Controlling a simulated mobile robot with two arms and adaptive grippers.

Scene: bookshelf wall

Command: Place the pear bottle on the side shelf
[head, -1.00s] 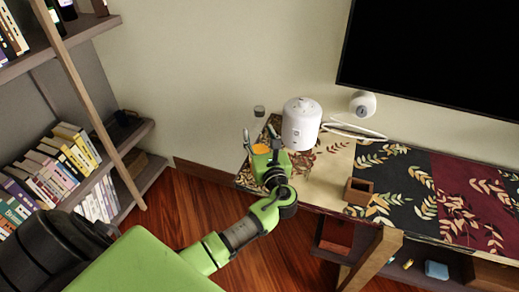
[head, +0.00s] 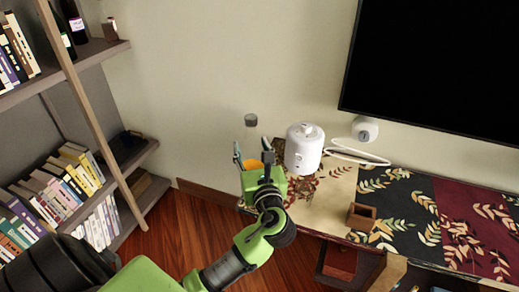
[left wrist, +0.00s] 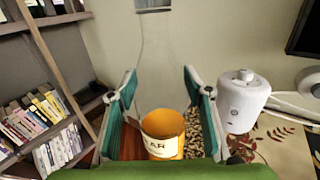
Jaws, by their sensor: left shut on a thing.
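The pear bottle (head: 254,164) is a clear bottle with a grey cap and an orange lower part. In the left wrist view the bottle (left wrist: 163,134) stands roughly upright between the fingers, with part of a label reading "EAR". My left gripper (head: 253,150) is shut on it, at the left end of the table; it also fills the lower left wrist view (left wrist: 160,95). The side shelf (head: 92,54) is the wooden bookcase at the left, apart from the gripper. My right gripper is not in view.
A white rounded appliance (head: 303,149) stands just right of the bottle on the patterned table (head: 325,203). A small wooden box (head: 361,216) and a white camera-like device (head: 365,130) are farther right. Books (head: 22,206) fill part of the lower shelves. Wall and floor between shelf and table are clear.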

